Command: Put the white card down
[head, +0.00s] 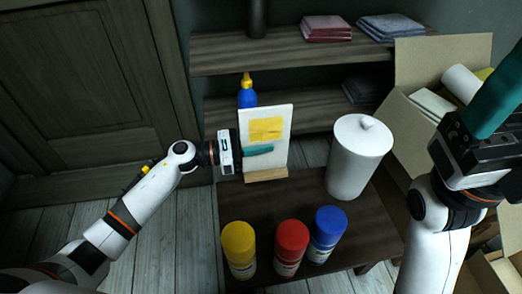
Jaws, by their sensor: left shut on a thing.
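The white card (281,120) stands upright near the back of the dark low table (220,192), with a yellow patch on its face. Its lower edge is at a small light-wood block (266,175); I cannot tell whether it rests in the block or just above it. My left gripper (258,150) reaches in from the left and is shut on the card, one teal finger across its face. My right gripper (497,95) is at the right edge, away from the card, partly cut off; its jaw opening is unclear.
A white lidded canister (357,160) stands right of the card. Yellow (239,250), red (291,248) and blue (327,235) cans line the table's front. A blue bottle (247,95) is behind the card. An open cardboard box (425,65) is at the right.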

